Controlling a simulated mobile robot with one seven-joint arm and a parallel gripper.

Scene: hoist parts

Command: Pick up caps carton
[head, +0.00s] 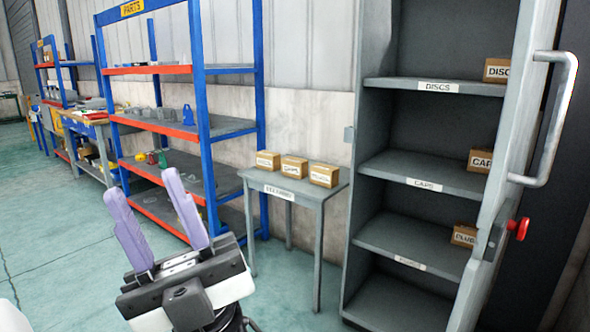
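Three small brown cartons stand in a row on a grey side table (300,187). The middle carton (293,168) has a label that seems to read CAPS. The left carton (267,161) and right carton (324,175) have labels too small to read surely. Another carton marked CAP (480,160), partly hidden by the cabinet door, stands on the cabinet's CAPS shelf (415,172). My gripper (140,182), with two purple fingers spread apart, is open and empty. It is in the foreground, left of the table and apart from all cartons.
The grey cabinet's door (510,150) stands open at right, with a large handle (566,110) and red knob (518,228). A DISCS carton (496,70) and a PLUGS carton (464,235) sit on other shelves. A blue rack (201,120) stands left. Floor before the table looks clear.

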